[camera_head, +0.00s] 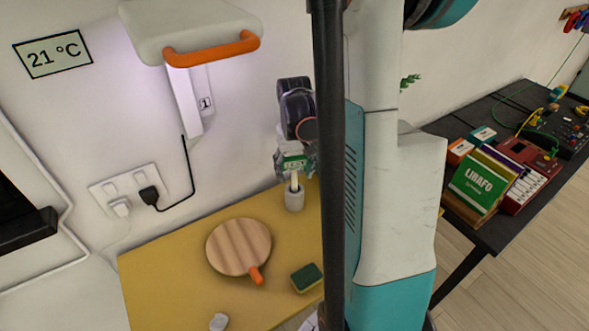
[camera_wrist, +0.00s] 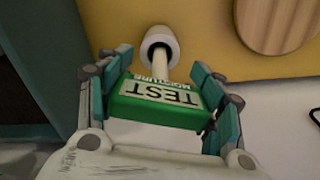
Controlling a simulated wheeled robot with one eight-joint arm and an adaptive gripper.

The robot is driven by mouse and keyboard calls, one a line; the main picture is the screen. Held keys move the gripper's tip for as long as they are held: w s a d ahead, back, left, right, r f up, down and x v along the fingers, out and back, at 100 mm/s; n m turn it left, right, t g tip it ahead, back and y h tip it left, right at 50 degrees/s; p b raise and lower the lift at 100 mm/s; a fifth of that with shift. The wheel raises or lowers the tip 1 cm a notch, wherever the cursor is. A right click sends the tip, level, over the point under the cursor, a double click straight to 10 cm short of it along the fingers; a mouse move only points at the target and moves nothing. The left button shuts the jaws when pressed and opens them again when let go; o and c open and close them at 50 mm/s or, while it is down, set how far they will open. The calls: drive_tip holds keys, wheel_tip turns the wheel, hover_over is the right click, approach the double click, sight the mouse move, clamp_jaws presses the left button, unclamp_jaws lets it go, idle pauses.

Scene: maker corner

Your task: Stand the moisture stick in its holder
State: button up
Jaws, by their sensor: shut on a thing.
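The moisture stick has a green head (camera_wrist: 160,103) with a pale label reading TEST MOISTURE and a pale shaft (camera_wrist: 160,65). My gripper (camera_wrist: 160,78) is shut on the green head, one finger on each side. The holder (camera_wrist: 171,38) is a small whitish cup with a dark mouth. The shaft's far end overlaps that mouth in the wrist view; how deep it reaches is hidden. In the head view my gripper (camera_head: 294,165) is above the holder (camera_head: 294,202), with the stick's shaft (camera_head: 294,183) pointing down to its rim, roughly upright.
A round wooden board (camera_head: 238,247) with an orange handle and a green sponge (camera_head: 307,278) lie on the yellow surface (camera_head: 160,280). A white lamp with an orange bar (camera_head: 212,50) hangs on the wall at left. A dark table with boxes (camera_head: 478,185) stands at right.

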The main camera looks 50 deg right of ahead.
drive_tip(key=o, duration=1.3)
drive_tip(key=o, duration=0.3)
drive_tip(key=shift+o, duration=0.2)
drive_tip(key=shift+r, duration=0.15)
drive_tip(key=shift+r+p, duration=3.2)
drive_tip(key=shift+r, duration=1.2)
drive_tip(key=shift+f, duration=0.1)
